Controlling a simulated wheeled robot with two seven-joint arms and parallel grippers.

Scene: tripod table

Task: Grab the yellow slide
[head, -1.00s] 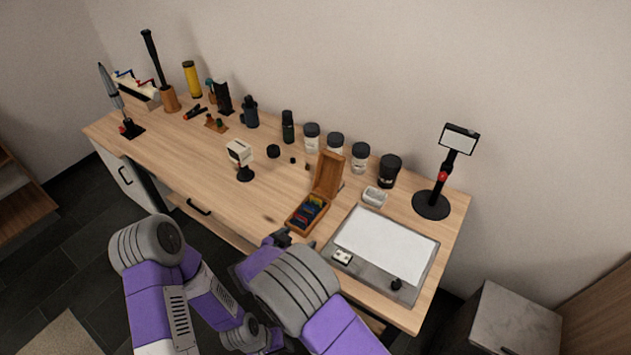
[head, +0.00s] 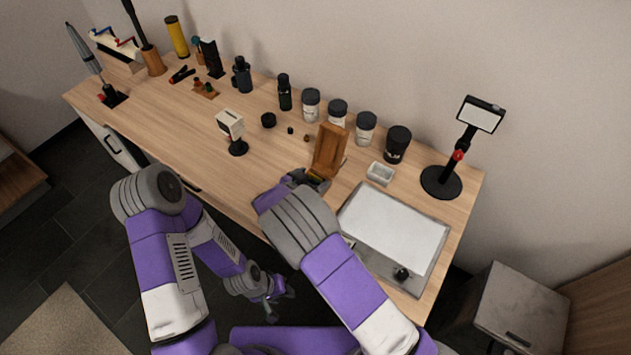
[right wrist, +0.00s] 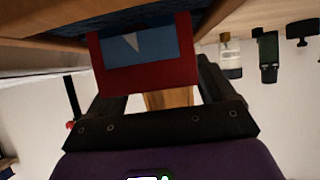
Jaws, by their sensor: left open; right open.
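The small wooden box (head: 329,150) stands on the table with its lid raised. A small yellow edge (head: 316,178), possibly the yellow slide, shows inside it; the rest is hidden by my right arm. My right gripper (head: 308,180) is at the open box, mostly covered by its own wrist. In the right wrist view its dark fingers (right wrist: 158,90) are apart. A red-framed slide with a blue face (right wrist: 143,58) appears in front of and between them; I cannot tell whether they touch it. My left gripper (head: 272,300) is open and empty, low in front of the table.
A grey tray with a white sheet (head: 395,230) lies right of the box. A small white dish (head: 380,173) and several jars (head: 366,128) stand behind. A black stand (head: 441,182) is at the right.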

